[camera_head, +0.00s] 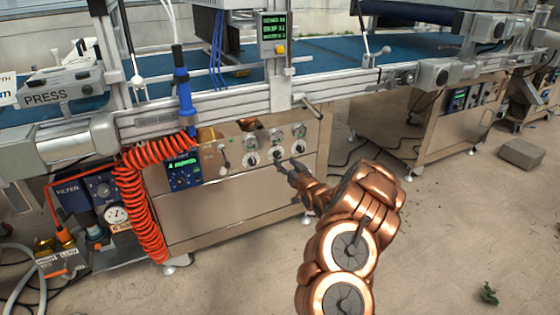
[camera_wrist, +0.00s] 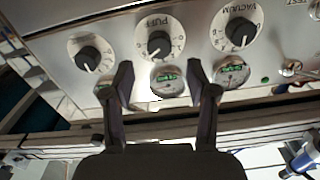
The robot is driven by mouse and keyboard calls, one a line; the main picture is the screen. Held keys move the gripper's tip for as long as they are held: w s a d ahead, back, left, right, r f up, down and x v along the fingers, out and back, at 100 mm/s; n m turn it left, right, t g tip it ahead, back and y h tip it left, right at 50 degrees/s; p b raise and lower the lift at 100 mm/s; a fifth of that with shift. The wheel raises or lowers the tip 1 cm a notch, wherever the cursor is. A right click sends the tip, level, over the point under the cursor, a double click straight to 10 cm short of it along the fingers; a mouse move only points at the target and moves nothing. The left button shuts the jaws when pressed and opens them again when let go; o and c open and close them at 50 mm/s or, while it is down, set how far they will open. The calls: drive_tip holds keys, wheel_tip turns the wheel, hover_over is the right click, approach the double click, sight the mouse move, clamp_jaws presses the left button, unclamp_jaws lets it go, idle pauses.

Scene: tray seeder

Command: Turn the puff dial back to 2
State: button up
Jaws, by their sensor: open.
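The puff dial (camera_wrist: 158,44) is a black knob on a round white scale marked PUFF, upside down in the wrist view. Its pointer seems to lean down and left there, but I cannot read the exact number. In the head view it appears to be the middle dial (camera_head: 276,153) of three on the steel panel. My gripper (camera_wrist: 159,72) is open and empty, its two dark fingertips spread either side of the small green display below the puff dial in the wrist view. It also shows in the head view (camera_head: 285,167), close in front of the panel. I see no contact with the knob.
The vacuum dial (camera_wrist: 238,33) and another dial (camera_wrist: 90,58) flank the puff dial closely. A toggle switch (camera_wrist: 290,68) is beyond the vacuum dial. An orange coiled hose (camera_head: 145,215) hangs at the panel's left. A lever (camera_head: 307,106) juts out above the dials. Floor in front is open.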

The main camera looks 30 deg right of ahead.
sight(279, 156)
drive_tip(key=w, duration=0.2)
drive_tip(key=w+b, duration=0.1)
drive_tip(key=shift+w+d+f, duration=0.15)
drive_tip(key=shift+w+f, duration=0.1)
drive_tip(key=shift+w, duration=0.1)
drive_tip(key=shift+w+r, duration=0.2)
drive_tip(key=shift+w, duration=0.45)
drive_tip(key=shift+c, duration=0.2)
clamp_jaws()
